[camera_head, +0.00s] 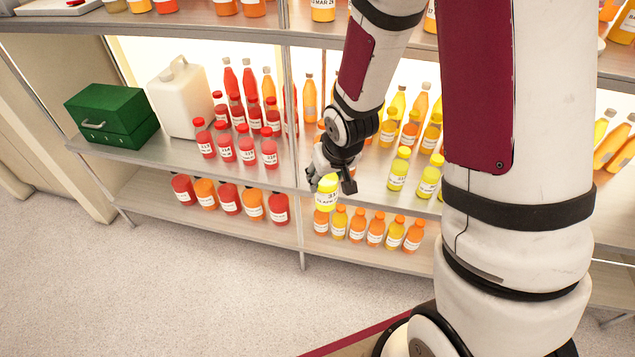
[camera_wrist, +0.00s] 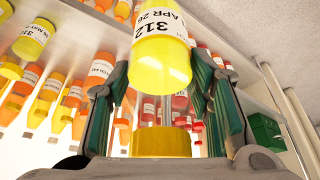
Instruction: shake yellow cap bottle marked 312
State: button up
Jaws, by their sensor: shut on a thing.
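The yellow cap bottle marked 312 (camera_wrist: 160,62) is between the fingers of my gripper (camera_head: 329,181). In the wrist view its yellow cap lies close to the palm, with the clear neck beyond it and the yellow juice and 312 label farther out. In the head view the bottle (camera_head: 326,196) hangs below the gripper, in front of the shelf. My gripper is shut on it, one finger on each side. Its cap is hidden in the head view.
Yellow-capped bottles (camera_head: 398,171) stand on the middle shelf right of the gripper. Red bottles (camera_head: 246,151), a white jug (camera_head: 180,100) and a green box (camera_head: 112,113) stand to the left. Small bottles (camera_head: 375,231) line the lower shelf just below. The floor (camera_head: 170,290) in front is clear.

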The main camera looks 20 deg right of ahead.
jog(key=shift+s+d, duration=1.35)
jog(key=shift+d, duration=0.7)
jog(key=w+a, duration=0.4)
jog(key=a, duration=0.2)
dwell(0.9)
jog(key=w+d, duration=0.4)
jog(key=w, duration=0.2)
jog(key=s+a, duration=0.4)
jog(key=s, duration=0.2)
dwell(1.3)
